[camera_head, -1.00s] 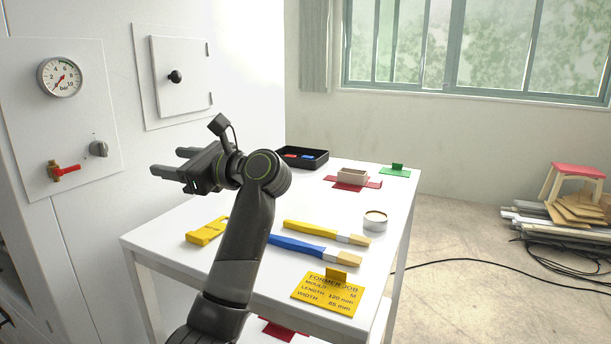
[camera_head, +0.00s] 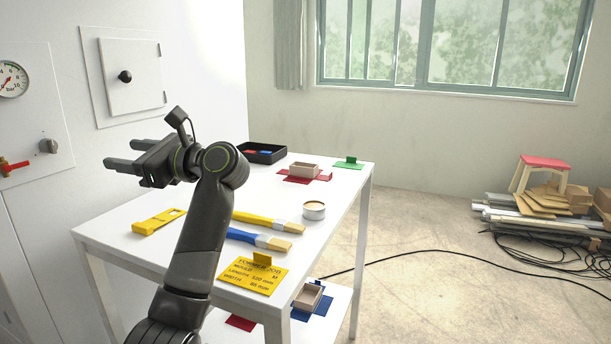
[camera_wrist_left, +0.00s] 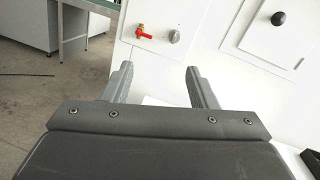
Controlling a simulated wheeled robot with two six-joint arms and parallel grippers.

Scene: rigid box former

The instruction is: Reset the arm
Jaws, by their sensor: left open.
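My left arm rises from the bottom of the head view, in front of the white table (camera_head: 135,250). My left gripper (camera_head: 108,154) points to the left, toward the white wall panels, above the table's left side. Its two fingers stand apart with nothing between them. In the left wrist view the open fingers (camera_wrist_left: 160,78) face the white panel with the red-handled valve (camera_wrist_left: 143,33) and a grey knob (camera_wrist_left: 174,37). My right gripper is in neither view.
On the table lie a yellow tool (camera_head: 158,221), two brushes (camera_head: 262,240), a tin (camera_head: 314,210), a yellow job card (camera_head: 252,275), a box on red card (camera_head: 304,170) and a black tray (camera_head: 262,152). Another box (camera_head: 308,297) sits on a lower shelf. Open floor (camera_head: 410,230) lies to the right.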

